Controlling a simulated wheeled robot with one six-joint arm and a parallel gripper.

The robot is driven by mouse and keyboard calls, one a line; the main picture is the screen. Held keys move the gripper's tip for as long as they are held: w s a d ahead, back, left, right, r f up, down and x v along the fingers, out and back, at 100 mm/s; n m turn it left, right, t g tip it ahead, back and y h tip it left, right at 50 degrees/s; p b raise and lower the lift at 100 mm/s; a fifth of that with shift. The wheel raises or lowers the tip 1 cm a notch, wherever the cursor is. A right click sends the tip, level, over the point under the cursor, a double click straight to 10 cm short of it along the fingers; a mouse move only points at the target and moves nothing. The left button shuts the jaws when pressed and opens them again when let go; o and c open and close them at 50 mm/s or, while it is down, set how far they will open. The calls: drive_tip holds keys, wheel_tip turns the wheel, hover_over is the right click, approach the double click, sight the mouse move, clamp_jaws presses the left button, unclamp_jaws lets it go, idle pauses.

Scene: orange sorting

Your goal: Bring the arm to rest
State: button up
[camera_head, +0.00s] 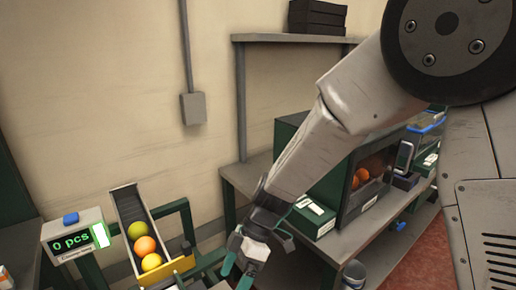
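My arm reaches from the upper right down to the lower middle of the head view. My gripper (237,273) is at its lower end, pointing down, near the bottom edge. Its two green fingers stand apart, and I see nothing held between them. What lies below the fingertips is outside the picture.
Left of my gripper, a sloped chute (128,205) holds yellow-green and orange balls behind a yellow end plate (168,272). A counter (72,238) reads "0 pcs". Behind my arm, a bench (238,178) carries a dark-framed box (350,205) with oranges inside.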

drive_tip(key=s+d+r+m+t+h, duration=0.1)
drive_tip(key=s+d+r+m, duration=0.3)
drive_tip(key=d, duration=0.7)
drive_tip(key=s+d+r+m+t+h, duration=0.2)
drive_tip(key=s+d+r+m, duration=0.3)
drive_tip(key=d+r+m, duration=0.3)
drive_tip(key=s+d+r+m+t+h, duration=0.2)
drive_tip(key=s+d+r+m+t, duration=0.2)
drive_tip(key=d+m, duration=0.4)
drive_tip(key=s+d+r, duration=0.1)
drive_tip(key=d+r, duration=0.1)
drive_tip(key=d, duration=0.3)
drive_tip(key=shift+s+d+r+m, duration=0.2)
drive_tip(key=shift+d+m, duration=0.1)
drive_tip(key=shift+m, duration=0.1)
